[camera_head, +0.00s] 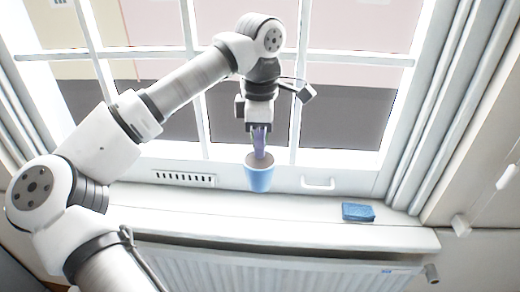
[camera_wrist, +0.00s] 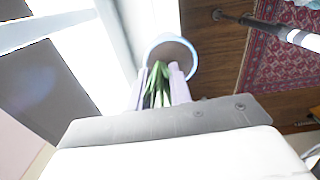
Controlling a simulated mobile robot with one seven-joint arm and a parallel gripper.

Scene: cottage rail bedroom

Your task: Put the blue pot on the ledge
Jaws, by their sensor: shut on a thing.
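The blue pot (camera_head: 259,180) hangs upright under my gripper (camera_head: 259,150), in front of the window in the head view. In the wrist view its pale blue rim (camera_wrist: 154,42) and brown inside show beyond the fingertips. My gripper (camera_wrist: 160,88) is shut on green stems or leaves (camera_wrist: 156,98) that rise from the pot. The white ledge (camera_head: 170,200) runs along under the window. The pot's base overlaps the ledge's back part in the head view; I cannot tell whether it touches.
A blue sponge-like block (camera_head: 358,212) lies on the ledge to the right. A white radiator (camera_head: 270,265) stands below the ledge. The window handle (camera_head: 318,184) and a vent grille (camera_head: 184,179) are behind. The ledge's left and middle look clear. A red patterned rug (camera_wrist: 285,60) lies on the wooden floor.

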